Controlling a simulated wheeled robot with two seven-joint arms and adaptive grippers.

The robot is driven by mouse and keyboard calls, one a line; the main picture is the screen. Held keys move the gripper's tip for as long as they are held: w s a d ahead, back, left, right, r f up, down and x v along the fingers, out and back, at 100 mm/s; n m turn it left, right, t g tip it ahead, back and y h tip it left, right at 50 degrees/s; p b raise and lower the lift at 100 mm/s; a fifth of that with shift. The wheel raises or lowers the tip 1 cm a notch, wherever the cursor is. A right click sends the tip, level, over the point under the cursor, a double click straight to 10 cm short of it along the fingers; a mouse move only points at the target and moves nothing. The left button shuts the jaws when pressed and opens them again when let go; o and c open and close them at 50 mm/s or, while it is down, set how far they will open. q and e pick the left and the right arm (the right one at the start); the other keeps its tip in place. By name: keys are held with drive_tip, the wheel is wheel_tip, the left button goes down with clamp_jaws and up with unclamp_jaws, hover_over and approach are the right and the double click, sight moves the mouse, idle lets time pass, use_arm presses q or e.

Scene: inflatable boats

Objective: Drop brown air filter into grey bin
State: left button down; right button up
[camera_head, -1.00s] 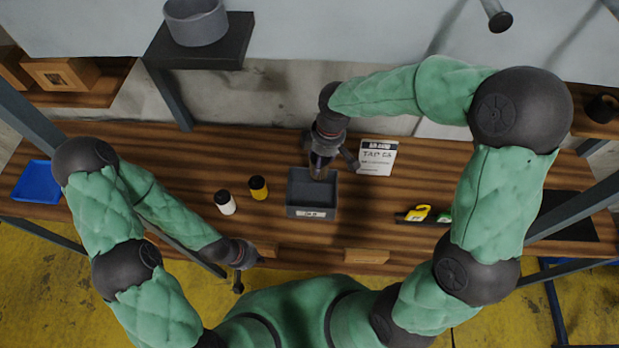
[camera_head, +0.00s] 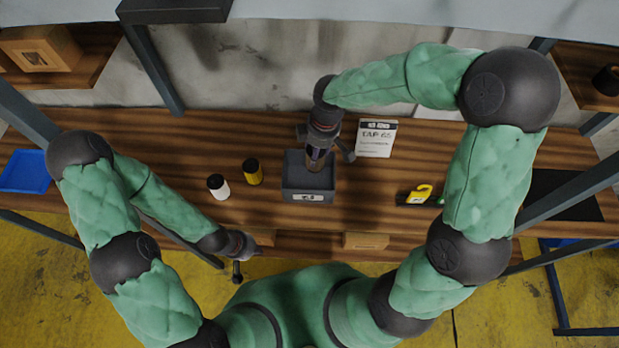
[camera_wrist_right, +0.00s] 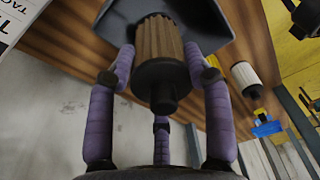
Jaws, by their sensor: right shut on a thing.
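The brown air filter (camera_wrist_right: 160,55) is a ribbed brown cylinder with a dark end cap in the right wrist view. My right gripper (camera_wrist_right: 158,75) is shut on it, with purple fingers around its sides. The grey bin (camera_head: 308,196) stands on the bench in the head view, and its wall also shows behind the filter in the wrist view (camera_wrist_right: 205,20). My right gripper (camera_head: 318,158) is over the bin's far part, covering some of its inside. I cannot tell how deep the filter is. My left gripper (camera_head: 238,268) hangs near the bench's front edge, its fingers too unclear to read.
A yellow tool (camera_head: 420,194) lies on the right. A blue tray (camera_head: 24,171) is far left. Bench between bin and tool is clear.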

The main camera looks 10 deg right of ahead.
drive_tip(key=o, duration=1.3)
drive_tip(key=shift+r, duration=0.1)
drive_tip(key=r, duration=0.7)
drive_tip(key=shift+s+d+r, duration=0.15)
drive_tip(key=shift+s+d, duration=0.05)
drive_tip(key=shift+d, duration=0.2)
